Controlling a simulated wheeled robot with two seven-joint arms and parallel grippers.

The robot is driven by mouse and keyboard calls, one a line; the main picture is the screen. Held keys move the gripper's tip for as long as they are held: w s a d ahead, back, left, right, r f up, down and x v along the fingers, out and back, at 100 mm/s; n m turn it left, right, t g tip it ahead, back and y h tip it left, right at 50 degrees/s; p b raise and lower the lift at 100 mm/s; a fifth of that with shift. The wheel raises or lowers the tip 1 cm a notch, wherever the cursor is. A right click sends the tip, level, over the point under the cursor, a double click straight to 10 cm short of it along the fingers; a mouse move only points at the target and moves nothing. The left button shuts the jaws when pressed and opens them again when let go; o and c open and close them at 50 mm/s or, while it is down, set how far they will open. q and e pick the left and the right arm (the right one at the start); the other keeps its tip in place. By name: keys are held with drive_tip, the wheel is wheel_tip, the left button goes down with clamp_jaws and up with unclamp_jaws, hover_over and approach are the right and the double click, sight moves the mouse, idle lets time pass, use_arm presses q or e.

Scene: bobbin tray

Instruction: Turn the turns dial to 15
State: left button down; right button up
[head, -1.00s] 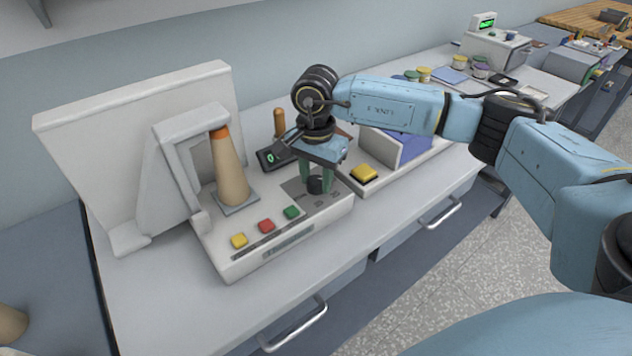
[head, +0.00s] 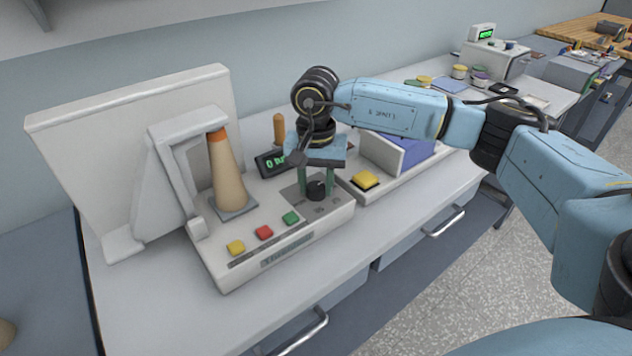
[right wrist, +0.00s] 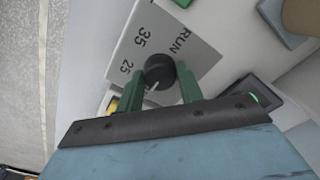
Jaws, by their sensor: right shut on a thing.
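The turns dial is a small black knob (head: 317,190) on a grey plate at the right end of the white winder base. In the right wrist view the dial (right wrist: 159,71) has a pale pointer line toward the picture's bottom. The marks 25 and 35 and the word RUN show on the plate (right wrist: 160,38); other marks are hidden. My right gripper (head: 316,186) comes from above, its green fingers on either side of the dial and shut on it. My left gripper is not in view.
Yellow (head: 236,247), red (head: 264,232) and green (head: 290,217) buttons line the base's front. A tan cone (head: 228,175) with an orange tip stands left of the dial.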

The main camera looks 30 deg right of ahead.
sight(316, 185)
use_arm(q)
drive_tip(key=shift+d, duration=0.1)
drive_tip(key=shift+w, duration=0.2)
use_arm(e)
drive_tip(key=o, duration=1)
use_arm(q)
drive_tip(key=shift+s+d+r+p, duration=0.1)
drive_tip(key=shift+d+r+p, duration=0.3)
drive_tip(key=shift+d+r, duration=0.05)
use_arm(e)
wheel_tip(316, 185, up, 13)
drive_tip(key=shift+r, duration=0.2)
